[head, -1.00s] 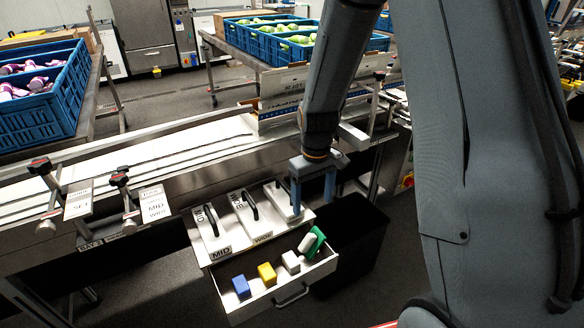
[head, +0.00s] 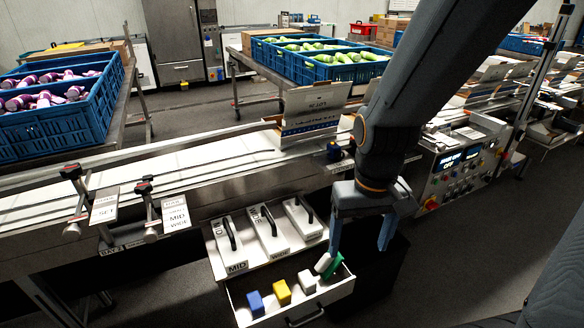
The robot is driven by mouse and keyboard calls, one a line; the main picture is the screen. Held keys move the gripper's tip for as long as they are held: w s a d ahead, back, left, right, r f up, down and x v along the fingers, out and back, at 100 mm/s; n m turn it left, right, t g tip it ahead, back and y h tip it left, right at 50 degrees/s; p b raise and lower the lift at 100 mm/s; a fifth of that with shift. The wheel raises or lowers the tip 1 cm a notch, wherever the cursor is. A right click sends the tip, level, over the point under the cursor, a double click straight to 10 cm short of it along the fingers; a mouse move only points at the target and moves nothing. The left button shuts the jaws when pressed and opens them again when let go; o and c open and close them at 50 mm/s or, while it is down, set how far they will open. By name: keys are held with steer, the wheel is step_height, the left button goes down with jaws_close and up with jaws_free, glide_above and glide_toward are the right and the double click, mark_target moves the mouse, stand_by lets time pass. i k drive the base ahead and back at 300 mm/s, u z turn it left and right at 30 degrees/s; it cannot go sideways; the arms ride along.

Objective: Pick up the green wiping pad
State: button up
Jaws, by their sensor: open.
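The green wiping pad (head: 333,266) leans in the right end of the open drawer (head: 343,289), with a white part (head: 322,263) against its left side. My gripper (head: 358,248) is open and empty. In the picture its left finger comes down just above the green pad and its right finger is well to the right. I cannot tell whether a finger touches the pad.
The drawer also holds a blue block (head: 255,303), a yellow block (head: 281,292) and a white block (head: 307,281). Handled plates lie on the cabinet top (head: 252,257). The conveyor (head: 190,158) runs behind. A control panel (head: 460,168) stands right.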

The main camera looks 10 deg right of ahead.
mark_target(327, 265)
steer(key=z, duration=0.05)
steer(key=k, duration=0.5)
steer(key=z, duration=1.4)
steer(key=i, duration=0.8)
steer(key=u, duration=2.05)
